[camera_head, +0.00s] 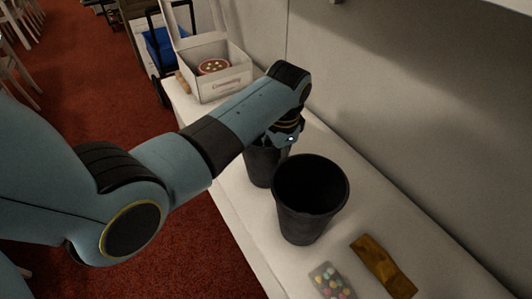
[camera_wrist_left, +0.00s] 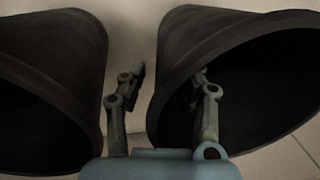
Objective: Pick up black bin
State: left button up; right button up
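Two black bins stand upright on a white counter in the head view, a nearer one (camera_head: 308,218) and a farther one (camera_head: 258,167) partly hidden by my left arm. My left gripper (camera_head: 287,141) points down over the gap between them; its fingertips are hidden there. In the left wrist view, a bin (camera_wrist_left: 45,70) is on the left and another (camera_wrist_left: 180,75) on the right. The open fingers (camera_wrist_left: 165,95) lie either side of the right bin's wall, one in the gap, one across its dark mouth. Contact cannot be told. My right gripper is not in view.
An open white box (camera_head: 222,84) with a round cake stands at the counter's far end. A brown packet (camera_head: 383,265) and a clear pack of coloured pieces (camera_head: 331,281) lie near the closer bin. A wall (camera_head: 400,110) runs along the right, red carpet (camera_head: 95,95) along the left.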

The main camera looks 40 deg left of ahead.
pick_arm(q)
notch_tip(320, 180, down, 2)
jog(key=shift+w+a+f, duration=0.1)
jog(key=shift+a, duration=0.05)
jog(key=shift+c, duration=0.3)
grip_shut()
notch_tip(320, 180, up, 10)
jog(key=shift+r, duration=0.1)
dwell(0.4)
dwell(0.7)
